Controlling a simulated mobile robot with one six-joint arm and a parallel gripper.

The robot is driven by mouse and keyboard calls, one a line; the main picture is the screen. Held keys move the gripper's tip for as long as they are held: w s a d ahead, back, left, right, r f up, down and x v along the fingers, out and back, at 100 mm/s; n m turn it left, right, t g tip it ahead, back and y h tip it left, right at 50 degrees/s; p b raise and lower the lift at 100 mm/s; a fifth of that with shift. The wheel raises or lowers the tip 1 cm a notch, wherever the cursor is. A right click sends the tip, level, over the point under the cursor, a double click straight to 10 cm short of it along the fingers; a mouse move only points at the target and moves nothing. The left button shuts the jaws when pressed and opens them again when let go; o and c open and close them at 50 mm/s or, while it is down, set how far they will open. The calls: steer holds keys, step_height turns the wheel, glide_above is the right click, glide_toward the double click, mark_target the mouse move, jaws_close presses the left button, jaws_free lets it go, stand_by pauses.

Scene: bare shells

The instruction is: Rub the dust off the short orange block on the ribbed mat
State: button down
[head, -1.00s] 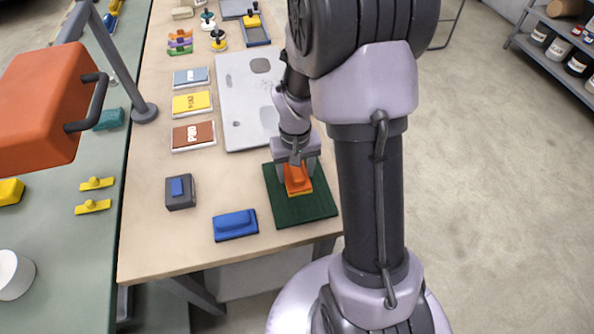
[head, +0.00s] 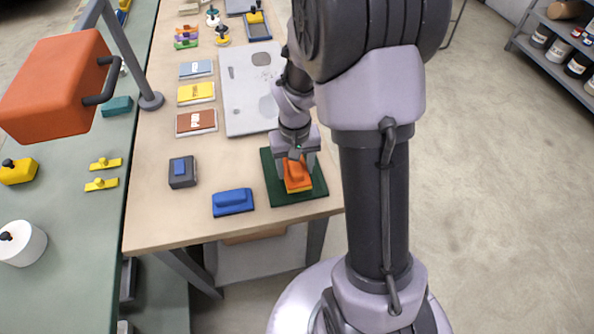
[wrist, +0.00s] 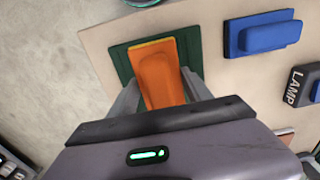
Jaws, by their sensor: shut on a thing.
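My gripper (head: 296,172) is shut on a short orange block (head: 298,181) with a yellow bottom edge. The block is on the dark green mat (head: 316,194) at the front right of the wooden table, near the mat's front edge. In the wrist view the block (wrist: 157,75) sits between the two grey fingers (wrist: 160,94), with mat (wrist: 121,64) showing around it. Its underside is hidden, and I cannot make out ribs or dust. It looks flat on the mat, though I cannot tell how firmly it presses.
A blue block (head: 233,202) lies left of the mat, and a dark grey box with a blue top (head: 183,172) stands farther left. A pale grey plate (head: 245,105) lies behind the mat. The table's front edge is close. Bare tabletop (head: 165,220) lies front left.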

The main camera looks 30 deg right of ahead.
mark_target(296, 163)
steer(key=shift+r+p, duration=2.05)
steer(key=shift+r, duration=0.7)
